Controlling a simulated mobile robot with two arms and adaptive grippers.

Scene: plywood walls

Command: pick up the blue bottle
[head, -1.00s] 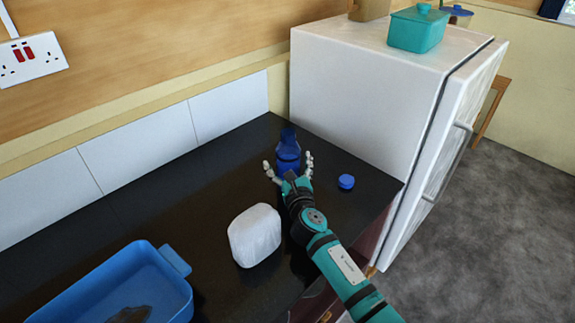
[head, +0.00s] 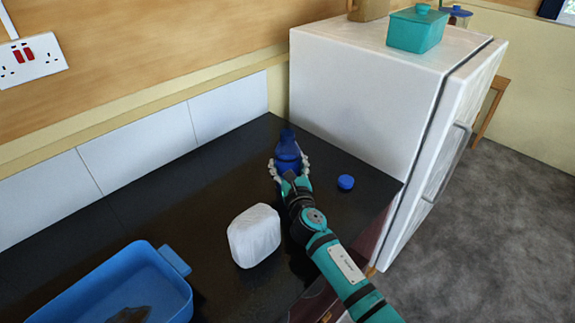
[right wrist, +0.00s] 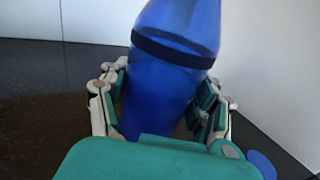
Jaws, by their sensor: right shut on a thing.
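The blue bottle (head: 287,150) stands upright on the dark counter, close to the white fridge. My right gripper (head: 289,165) has its fingers closed around both sides of the bottle's lower body. In the right wrist view the blue bottle (right wrist: 170,75) with a dark band fills the middle, and the fingers of my right gripper (right wrist: 165,100) press on it from left and right. The bottle's base is hidden behind the gripper. My left gripper is not in view.
A small blue cap (head: 346,182) lies right of the gripper. A white rounded block (head: 254,236) stands left of my forearm. A blue tray (head: 165,285) is at the lower left. The white fridge (head: 370,95) bounds the counter behind and right, with a teal box (head: 416,31) on top.

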